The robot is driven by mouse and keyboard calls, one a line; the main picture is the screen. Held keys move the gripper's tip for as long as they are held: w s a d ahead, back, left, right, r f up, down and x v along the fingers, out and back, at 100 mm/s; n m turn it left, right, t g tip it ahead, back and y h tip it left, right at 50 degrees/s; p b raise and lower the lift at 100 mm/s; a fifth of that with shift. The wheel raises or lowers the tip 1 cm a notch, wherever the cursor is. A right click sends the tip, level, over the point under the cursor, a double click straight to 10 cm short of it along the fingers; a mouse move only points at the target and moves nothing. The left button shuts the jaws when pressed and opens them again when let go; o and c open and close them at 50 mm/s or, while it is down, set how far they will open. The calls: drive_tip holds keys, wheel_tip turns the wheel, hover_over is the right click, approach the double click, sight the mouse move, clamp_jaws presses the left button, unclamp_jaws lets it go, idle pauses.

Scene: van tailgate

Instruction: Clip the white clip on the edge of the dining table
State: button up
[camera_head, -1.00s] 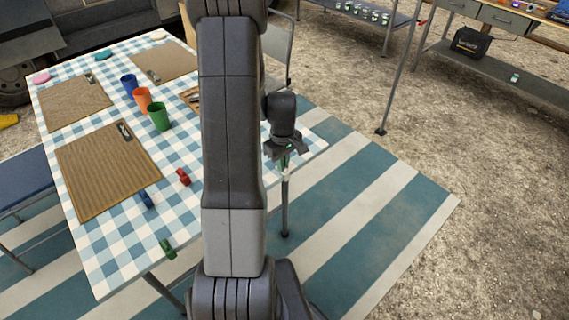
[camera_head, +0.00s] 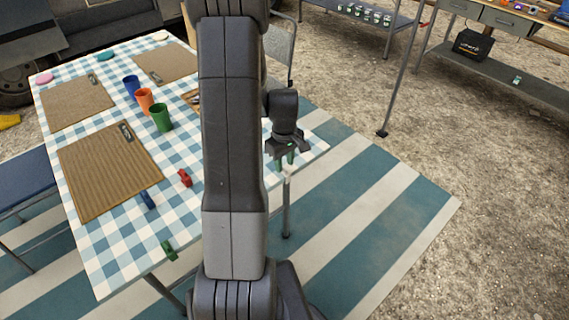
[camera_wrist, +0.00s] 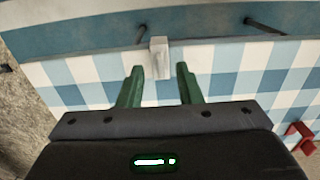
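The white clip (camera_wrist: 158,57) sits on the edge of the checked dining table (camera_wrist: 235,90), straddling the border with the striped mat below. In the head view it is a small pale spot (camera_head: 287,172) under my gripper (camera_head: 285,160), at the table's right edge. In the wrist view my gripper (camera_wrist: 160,69) has its two green fingers spread apart, with the clip between and just beyond the tips. The fingers do not appear to touch it. How deeply the clip grips the edge cannot be told.
Red (camera_head: 185,178), blue (camera_head: 148,199) and green (camera_head: 169,250) clips are on other parts of the table. Cups, including a green cup (camera_head: 160,117), and brown placemats (camera_head: 110,170) stand farther in. A striped mat (camera_head: 370,210) lies on the ground, clear to the right.

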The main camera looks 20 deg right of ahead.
wheel_tip(320, 180, up, 12)
drive_tip(key=shift+r+p, duration=0.25)
drive_tip(key=shift+p, duration=0.05)
wheel_tip(320, 180, down, 14)
drive_tip(key=shift+s+b, duration=0.1)
drive_tip(key=shift+b, duration=0.25)
drive_tip(key=shift+s+d+r, duration=0.1)
drive_tip(key=shift+s+d, duration=0.05)
drive_tip(key=shift+s, duration=0.15)
idle(0.3)
